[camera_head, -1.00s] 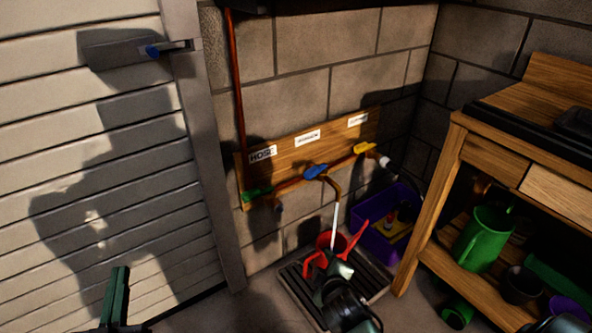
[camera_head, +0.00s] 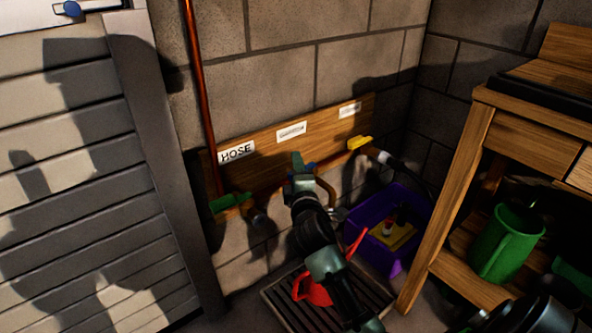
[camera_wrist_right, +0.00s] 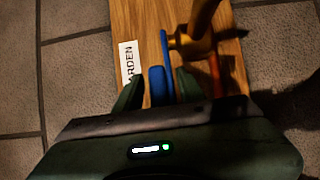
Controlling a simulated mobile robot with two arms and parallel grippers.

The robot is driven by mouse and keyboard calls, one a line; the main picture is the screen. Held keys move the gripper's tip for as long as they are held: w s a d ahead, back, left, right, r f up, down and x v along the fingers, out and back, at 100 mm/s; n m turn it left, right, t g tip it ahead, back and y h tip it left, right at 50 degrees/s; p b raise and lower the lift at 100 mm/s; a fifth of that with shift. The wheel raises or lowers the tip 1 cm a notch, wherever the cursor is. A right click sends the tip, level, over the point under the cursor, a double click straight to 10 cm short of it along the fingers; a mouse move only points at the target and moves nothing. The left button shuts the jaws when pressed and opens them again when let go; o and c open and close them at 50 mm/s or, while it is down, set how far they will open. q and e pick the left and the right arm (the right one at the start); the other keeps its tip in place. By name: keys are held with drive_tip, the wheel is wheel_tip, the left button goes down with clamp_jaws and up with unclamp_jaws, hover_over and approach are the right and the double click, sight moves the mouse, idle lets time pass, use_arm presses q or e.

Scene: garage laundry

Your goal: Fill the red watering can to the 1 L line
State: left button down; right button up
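The red watering can (camera_head: 312,291) stands on a slatted drain tray (camera_head: 283,305), largely hidden behind my right arm. Its fill line and water level cannot be seen. Above it a copper pipe on a wooden board (camera_head: 262,170) carries several taps. My right gripper (camera_head: 301,165) is at the middle, blue-handled tap. In the wrist view, the blue handle (camera_wrist_right: 157,84) lies between the fingers of my right gripper (camera_wrist_right: 160,88), with gaps beside it. The brass spout (camera_wrist_right: 203,35) is just beyond. My arm hides most of the space under the spout, and no stream is visible.
A green tap handle (camera_head: 230,201) is to the left under a HOSE label (camera_head: 237,152). A yellow handle (camera_head: 361,142) is to the right. A purple crate (camera_head: 392,262) stands beside the tray. A wooden bench (camera_head: 455,190) with a green jug (camera_head: 507,243) is at right.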

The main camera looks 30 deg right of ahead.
drive_tip(key=shift+w+d, duration=0.25)
drive_tip(key=shift+w, duration=0.25)
clamp_jaws()
